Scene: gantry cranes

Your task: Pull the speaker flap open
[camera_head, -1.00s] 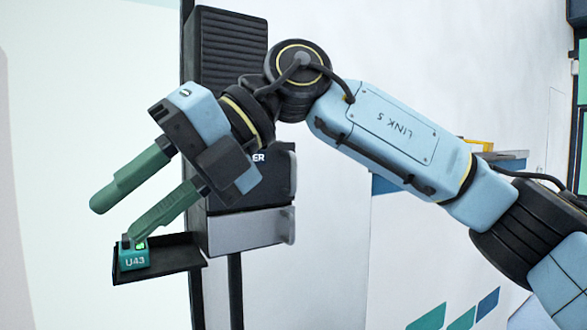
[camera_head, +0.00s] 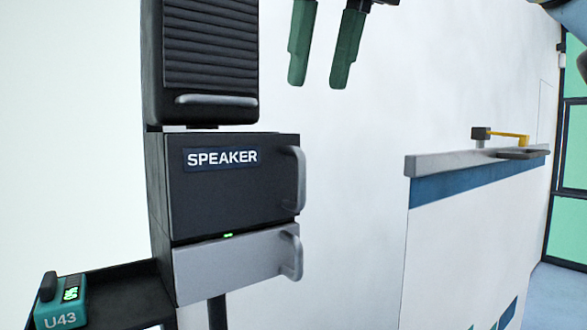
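The speaker flap (camera_head: 230,190) is a dark panel marked SPEAKER on a black column unit. It looks shut, flush with the unit front. A grey vertical bar handle (camera_head: 297,180) stands at its right edge. My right gripper (camera_head: 318,82) hangs at the top of the view, above and to the right of the flap. Its two green fingers are apart with nothing between them, and they do not touch the handle. The upper part of this gripper is cut off by the top edge. My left gripper is not in view.
Above the flap is a ribbed black box (camera_head: 210,45) with a handle. Below is a grey drawer front (camera_head: 230,268) with a handle. A teal U43 device (camera_head: 60,305) sits on a black side shelf (camera_head: 125,290). A white counter (camera_head: 470,220) stands right.

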